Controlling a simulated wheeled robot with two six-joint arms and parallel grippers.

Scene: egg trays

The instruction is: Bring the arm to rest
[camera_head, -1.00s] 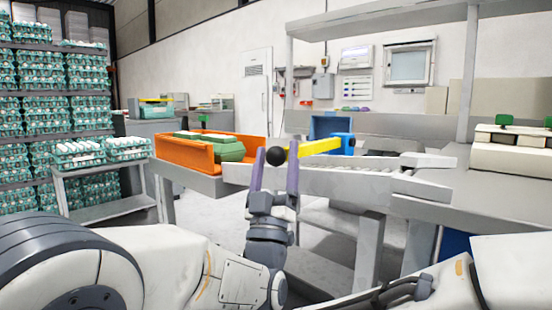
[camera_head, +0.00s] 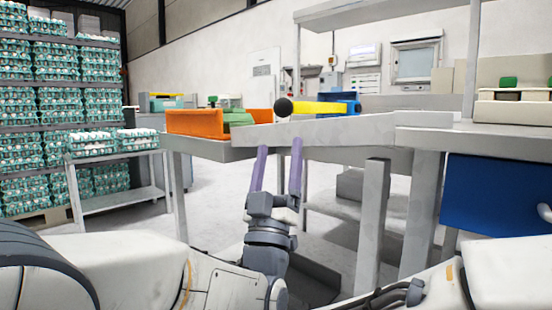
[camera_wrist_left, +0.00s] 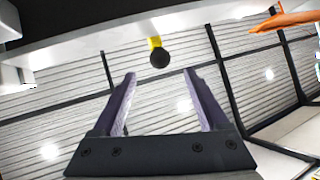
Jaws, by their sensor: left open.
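My left gripper (camera_head: 277,168) has two purple fingers spread apart with nothing between them. It points up in front of the grey workbench (camera_head: 345,130), below its top edge. In the left wrist view the open fingers (camera_wrist_left: 160,88) also show empty, with the bench's pale edge above them. A yellow bar with a black ball end (camera_head: 284,107) sticks out just above the bench edge, over and apart from the fingertips. The ball also shows in the left wrist view (camera_wrist_left: 160,58). My right gripper is not in view.
An orange bin (camera_head: 195,123) with green items stands on the bench at the left. A small table (camera_head: 120,190) with egg trays and a full egg rack (camera_head: 60,100) stand farther left. A blue bin (camera_head: 495,195) hangs under the right bench. Bench legs are close on the right.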

